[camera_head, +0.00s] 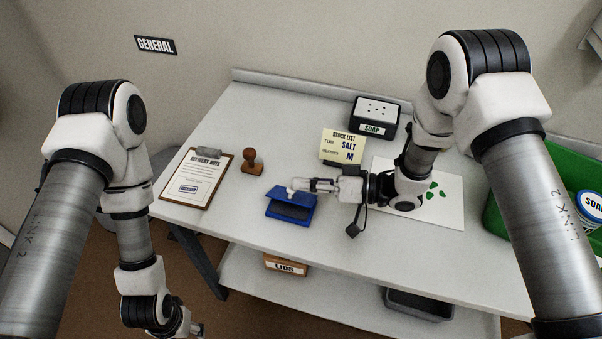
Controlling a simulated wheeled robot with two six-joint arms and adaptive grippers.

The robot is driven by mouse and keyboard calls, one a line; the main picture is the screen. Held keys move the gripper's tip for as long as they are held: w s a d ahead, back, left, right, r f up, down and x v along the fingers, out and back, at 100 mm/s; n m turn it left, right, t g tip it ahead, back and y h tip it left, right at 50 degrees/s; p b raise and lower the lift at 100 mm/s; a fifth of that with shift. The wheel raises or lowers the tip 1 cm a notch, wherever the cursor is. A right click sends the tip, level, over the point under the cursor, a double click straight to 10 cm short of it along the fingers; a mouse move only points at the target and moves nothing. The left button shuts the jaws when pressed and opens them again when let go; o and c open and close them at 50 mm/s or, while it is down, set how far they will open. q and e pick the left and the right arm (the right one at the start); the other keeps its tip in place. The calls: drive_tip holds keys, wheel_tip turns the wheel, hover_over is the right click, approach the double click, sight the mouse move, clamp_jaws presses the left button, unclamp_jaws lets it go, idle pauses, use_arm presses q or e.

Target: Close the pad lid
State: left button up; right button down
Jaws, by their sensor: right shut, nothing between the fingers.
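The blue ink pad (289,212) lies on the table left of centre, with a dark pad surface showing. Its blue lid (278,192) stands raised at the back edge and is partly hidden by my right gripper. My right gripper (292,187) is shut and empty, with its fingertips over the back of the pad at the lid. I cannot tell whether they touch it. My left gripper (196,329) hangs low at the bottom left, off the table, and its fingers are too small to judge.
A stock list card (342,146) and a soap box (375,118) stand behind. A white sheet with green pieces (449,211) lies right, near a green crate (556,160). A lids box (286,264) sits on the lower shelf.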

drive_tip(key=shift+s+a+f, duration=0.15)
drive_tip(key=shift+s+a, duration=0.05)
drive_tip(key=shift+s, duration=0.2)
drive_tip(key=shift+s+a+f, duration=0.1)
drive_tip(key=shift+s+a, duration=0.05)
drive_tip(key=shift+s, duration=0.25)
use_arm(q)
drive_tip(key=shift+s+a+r, duration=0.15)
drive_tip(key=shift+s+r, duration=0.15)
drive_tip(key=shift+s, duration=0.05)
use_arm(e)
drive_tip(key=shift+s+f, duration=0.35)
drive_tip(key=shift+a, duration=0.1)
